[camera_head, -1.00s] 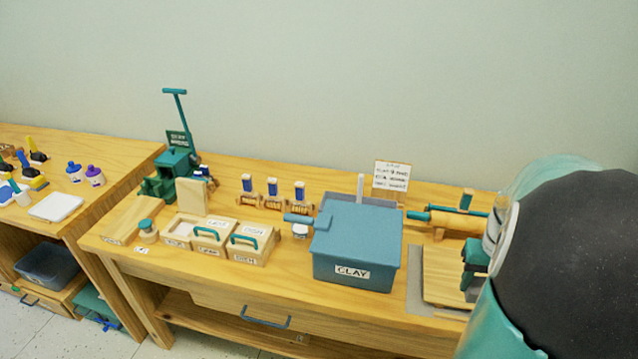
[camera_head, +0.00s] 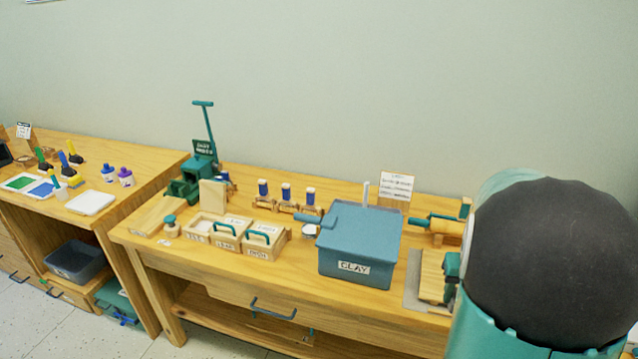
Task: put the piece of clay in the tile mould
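Three wooden moulds stand in a row at the front of the table. The left one, whose small label seems to read TILE (camera_head: 196,239), has no handled lid and shows a pale inside. The middle mould (camera_head: 225,245) and right mould (camera_head: 262,252) have lids with teal handles. The blue box labelled CLAY (camera_head: 357,268) has its blue lid (camera_head: 360,230) on, so its inside is hidden. I see no loose piece of clay. My arm fills the right side. A teal part at its left edge may be my gripper; its fingers cannot be made out.
A green press (camera_head: 195,178) with a tall lever stands at the back left of the table (camera_head: 215,275). Several blue-topped stamps (camera_head: 286,193) stand behind the moulds. A rolling pin (camera_head: 440,224) and a wooden board (camera_head: 431,275) lie right of the box. A paint table stands left.

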